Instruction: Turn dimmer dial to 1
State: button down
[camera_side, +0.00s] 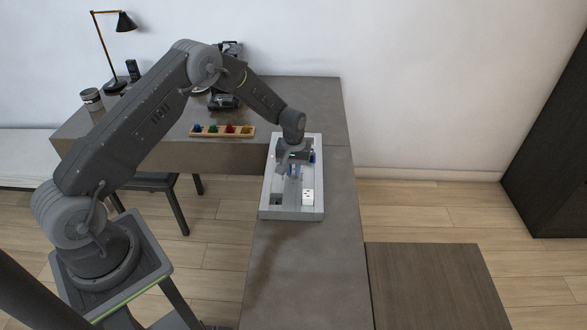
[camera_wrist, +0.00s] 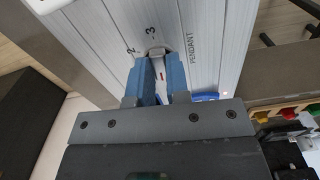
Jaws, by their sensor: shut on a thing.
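The dimmer dial (camera_wrist: 155,50) is a small grey knob on a light grey ribbed panel (camera_wrist: 92,27). The printed numbers 2 and 3 show beside it, and the word PENDANT to the right. My gripper (camera_wrist: 160,72) has its two blue fingers shut on the dial from both sides. A short red mark shows between the fingers. The fingers hide most of the dial, so I cannot tell which number it points to. No 1 is visible. In the side view my gripper (camera_side: 295,172) reaches down onto the middle of the panel box (camera_side: 291,214), and the dial is hidden.
A white socket plate (camera_side: 308,197) and a dark square (camera_side: 276,200) lie at the panel's near end. A wooden tray with coloured pieces (camera_side: 222,131) stands left of the box. The near grey counter (camera_side: 305,270) is clear.

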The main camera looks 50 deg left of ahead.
aim_at(294, 172)
jog(key=m, duration=1)
jog(key=shift+m, duration=0.4)
dwell(0.4)
jog(key=c, duration=1.1)
grip_release()
notch_tip(294, 172, up, 14)
